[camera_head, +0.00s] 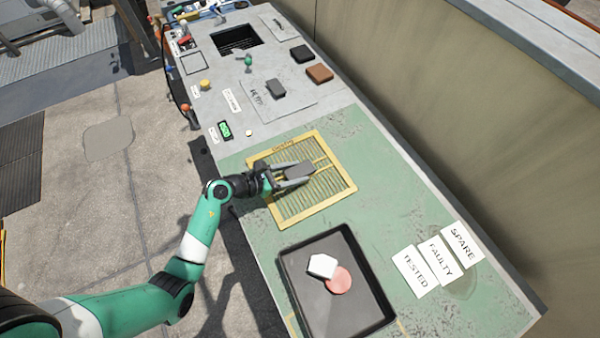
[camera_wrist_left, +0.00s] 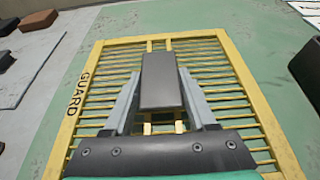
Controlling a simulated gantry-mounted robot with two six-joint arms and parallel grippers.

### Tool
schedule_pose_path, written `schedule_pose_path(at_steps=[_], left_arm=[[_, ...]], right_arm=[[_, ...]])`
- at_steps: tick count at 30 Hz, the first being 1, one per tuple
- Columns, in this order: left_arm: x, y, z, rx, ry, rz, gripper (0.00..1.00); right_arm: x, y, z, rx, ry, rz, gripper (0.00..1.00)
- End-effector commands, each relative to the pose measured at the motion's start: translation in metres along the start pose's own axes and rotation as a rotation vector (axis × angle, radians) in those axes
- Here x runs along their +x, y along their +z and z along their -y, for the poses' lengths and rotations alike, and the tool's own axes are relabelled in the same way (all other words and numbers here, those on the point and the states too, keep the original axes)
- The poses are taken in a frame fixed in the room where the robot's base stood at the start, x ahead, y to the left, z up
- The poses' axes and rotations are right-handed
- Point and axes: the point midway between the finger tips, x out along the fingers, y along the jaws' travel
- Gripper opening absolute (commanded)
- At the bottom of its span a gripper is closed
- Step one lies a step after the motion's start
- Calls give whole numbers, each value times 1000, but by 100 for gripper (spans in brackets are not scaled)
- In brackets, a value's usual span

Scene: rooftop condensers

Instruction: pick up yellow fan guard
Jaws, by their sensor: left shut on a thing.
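The yellow fan guard (camera_head: 308,197) is a slatted square frame lying on the green part of the bench, and its edge reads "GUARD" in the left wrist view (camera_wrist_left: 218,72). A grey block (camera_wrist_left: 161,78) stands at its middle like a handle. My left gripper (camera_head: 288,174) is over the middle of the guard, with its fingers on both sides of this block, shut on it. The left wrist view shows both fingers (camera_wrist_left: 160,105) along the block's sides. I see no clear gap between guard and bench. My right gripper is not in view.
A dark tray (camera_head: 375,310) holding a white piece (camera_head: 322,266) and a pink disc (camera_head: 339,280) is near the guard. A grey panel (camera_head: 300,105) is beyond; a wall (camera_head: 450,100) runs along the right.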

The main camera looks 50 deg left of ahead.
Motion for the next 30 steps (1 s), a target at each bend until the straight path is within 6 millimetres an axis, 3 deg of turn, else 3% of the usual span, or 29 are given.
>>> schedule_pose_path(at_steps=[10,17,24,30], left_arm=[[-2,6,0,1,1,2,0],[-16,40,0,2,1,4,0],[-62,88,47,2,-3,3,0],[-93,94,96,1,-5,0,0]], right_arm=[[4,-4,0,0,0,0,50],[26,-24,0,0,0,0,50],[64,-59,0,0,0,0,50],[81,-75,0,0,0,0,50]])
